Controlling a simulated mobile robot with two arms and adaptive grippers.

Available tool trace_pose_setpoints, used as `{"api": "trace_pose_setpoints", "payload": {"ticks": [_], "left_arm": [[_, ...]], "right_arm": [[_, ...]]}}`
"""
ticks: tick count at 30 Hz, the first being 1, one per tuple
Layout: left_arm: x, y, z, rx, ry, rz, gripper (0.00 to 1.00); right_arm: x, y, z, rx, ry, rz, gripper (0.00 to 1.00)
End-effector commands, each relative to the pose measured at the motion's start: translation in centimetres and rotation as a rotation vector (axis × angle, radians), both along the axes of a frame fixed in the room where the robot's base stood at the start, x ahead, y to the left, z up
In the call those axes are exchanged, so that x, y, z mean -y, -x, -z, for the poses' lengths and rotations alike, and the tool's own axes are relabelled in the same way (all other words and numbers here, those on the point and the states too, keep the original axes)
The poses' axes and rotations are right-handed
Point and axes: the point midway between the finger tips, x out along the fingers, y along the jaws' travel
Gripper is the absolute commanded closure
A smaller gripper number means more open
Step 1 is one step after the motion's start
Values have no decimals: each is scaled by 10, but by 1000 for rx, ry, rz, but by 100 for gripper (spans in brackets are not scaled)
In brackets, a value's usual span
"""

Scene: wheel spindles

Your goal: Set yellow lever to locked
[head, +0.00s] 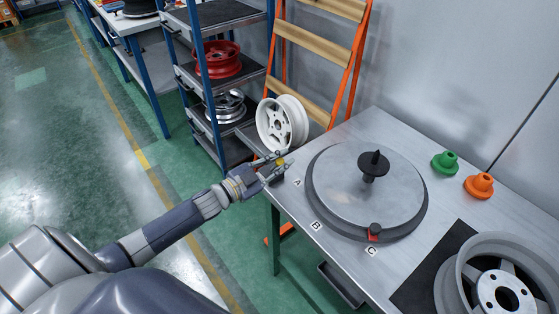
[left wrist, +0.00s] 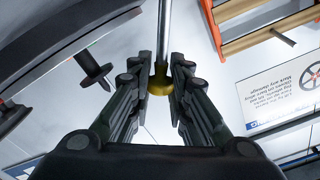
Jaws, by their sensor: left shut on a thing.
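The yellow lever is a bright metal rod with a yellow knob (left wrist: 160,84), seen between my fingers in the left wrist view. In the head view only a bit of yellow (head: 281,162) shows at my left gripper (head: 277,164). That gripper is shut on the lever at its knob, at the table's left corner near label A (head: 297,183). The lever's base is hidden in the head view, and I cannot tell its setting. My right gripper is not in view.
A round metal turntable (head: 335,190) with a black spindle (head: 374,166) fills the table's middle. A red piece (head: 374,235) sits at its rim near label C. A white wheel (head: 272,125) is behind.

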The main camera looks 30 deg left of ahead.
Motion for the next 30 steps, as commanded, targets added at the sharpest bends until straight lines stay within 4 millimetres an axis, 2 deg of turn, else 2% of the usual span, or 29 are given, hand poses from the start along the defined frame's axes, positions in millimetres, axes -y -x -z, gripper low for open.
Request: {"api": "trace_pose_setpoints", "payload": {"ticks": [5, 6, 9, 21, 26, 30], "left_arm": [[2, 1, 0, 2, 0, 5, 100], [2, 1, 0, 2, 0, 5, 79], [1, 1, 0, 1, -1, 4, 60], [-1, 4, 1, -2, 0, 1, 60], [-7, 20, 2, -4, -1, 1, 60], [-16, 43, 3, -5, -1, 1, 60]], "right_arm": [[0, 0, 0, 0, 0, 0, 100], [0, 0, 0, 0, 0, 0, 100], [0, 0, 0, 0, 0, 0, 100], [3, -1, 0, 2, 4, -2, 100], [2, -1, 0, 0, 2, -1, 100], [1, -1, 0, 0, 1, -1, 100]]}}
